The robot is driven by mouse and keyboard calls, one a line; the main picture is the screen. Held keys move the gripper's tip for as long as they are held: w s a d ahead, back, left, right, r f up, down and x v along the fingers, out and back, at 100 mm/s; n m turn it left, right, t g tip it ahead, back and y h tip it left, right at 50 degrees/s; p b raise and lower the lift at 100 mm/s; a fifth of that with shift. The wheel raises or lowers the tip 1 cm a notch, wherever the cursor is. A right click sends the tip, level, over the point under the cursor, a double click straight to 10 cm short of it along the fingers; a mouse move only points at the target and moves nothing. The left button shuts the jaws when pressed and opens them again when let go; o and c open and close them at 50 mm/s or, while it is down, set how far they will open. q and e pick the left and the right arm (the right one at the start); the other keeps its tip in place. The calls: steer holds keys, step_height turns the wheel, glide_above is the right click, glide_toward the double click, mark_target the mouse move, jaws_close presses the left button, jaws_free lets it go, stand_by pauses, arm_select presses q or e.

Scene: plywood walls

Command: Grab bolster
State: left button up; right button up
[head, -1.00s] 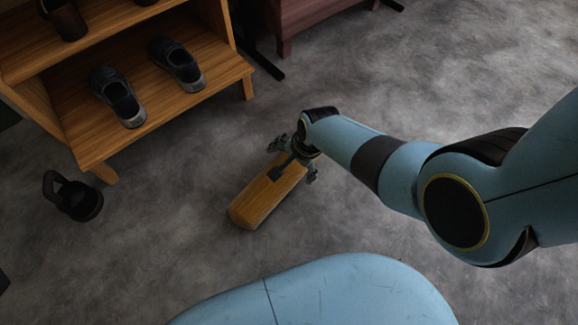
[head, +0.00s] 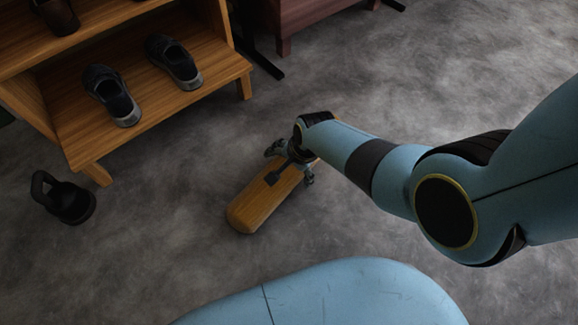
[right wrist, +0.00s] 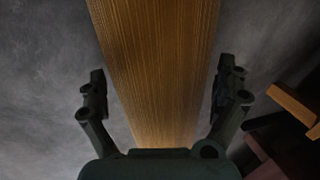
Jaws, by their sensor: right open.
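The bolster (head: 258,207) is a long wood-brown block with a rounded near end, lying on the grey floor. Its far part is hidden under my right gripper. My right gripper (head: 289,177) is over the bolster with its fingers spread to either side. In the right wrist view the bolster (right wrist: 160,60) runs lengthwise between the two open fingers (right wrist: 160,95), with a gap at each side. I cannot tell how high the fingertips are above the floor. My left gripper is not in view.
A wooden shoe rack (head: 150,105) with dark shoes (head: 112,95) stands at the upper left. A black kettlebell (head: 64,198) sits on the floor at the left. A reddish-brown piece of furniture (head: 310,18) is at the back. The floor around the bolster is clear.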

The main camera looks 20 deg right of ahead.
steer(key=shift+c, duration=0.4)
steer(key=c, duration=1.1)
steer(key=shift+c, duration=1)
steer(key=shift+r, duration=0.15)
